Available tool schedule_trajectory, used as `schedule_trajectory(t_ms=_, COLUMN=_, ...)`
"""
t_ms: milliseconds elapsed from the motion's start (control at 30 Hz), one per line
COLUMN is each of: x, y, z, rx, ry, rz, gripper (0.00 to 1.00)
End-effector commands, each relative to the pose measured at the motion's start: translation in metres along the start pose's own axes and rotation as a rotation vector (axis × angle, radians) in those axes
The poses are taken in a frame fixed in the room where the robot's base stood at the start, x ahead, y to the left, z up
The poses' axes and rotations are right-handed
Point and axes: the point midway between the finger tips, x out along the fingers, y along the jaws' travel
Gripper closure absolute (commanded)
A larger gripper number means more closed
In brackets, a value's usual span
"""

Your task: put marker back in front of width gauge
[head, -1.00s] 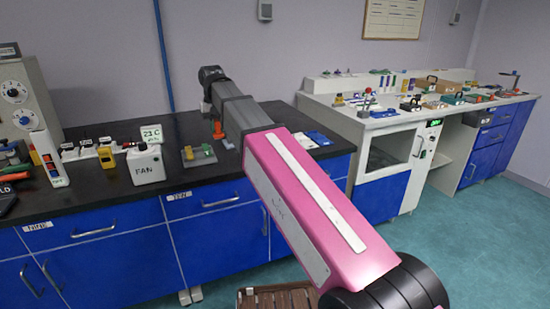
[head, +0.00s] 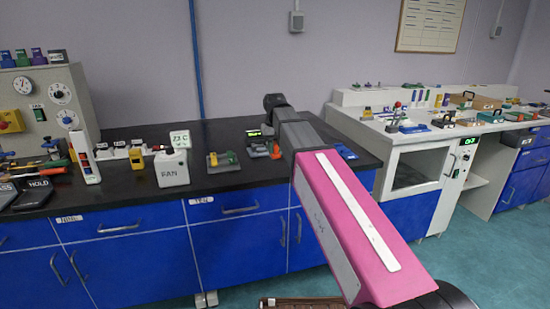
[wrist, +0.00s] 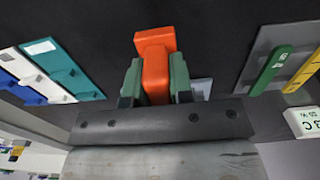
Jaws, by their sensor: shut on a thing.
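My gripper (wrist: 155,82) is shut on an orange piece (wrist: 155,62) with a blocky head, held between its two grey-green fingers in the wrist view. I cannot make out for sure whether this is the marker. In the head view an orange piece (head: 276,151) shows just left of my arm, low over the black bench top; my gripper itself is hidden there behind the arm.
Teal, white and blue flat items (wrist: 62,68) lie on the other side. Dark bench top (head: 240,178) is clear in front.

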Motion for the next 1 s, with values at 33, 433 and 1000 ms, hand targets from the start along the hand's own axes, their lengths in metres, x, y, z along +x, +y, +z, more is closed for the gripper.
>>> schedule_trajectory(t_ms=33, x=0.002, y=0.001, z=0.0, rx=0.0, ry=0.0, rz=0.0, gripper=0.94)
schedule_trajectory(t_ms=433, x=0.041, y=0.001, z=0.0, rx=0.0, ry=-0.001, rz=0.0, gripper=0.94)
schedule_trajectory(t_ms=1000, x=0.043, y=0.001, z=0.0, rx=0.0, ry=0.0, rz=0.0, gripper=0.53)
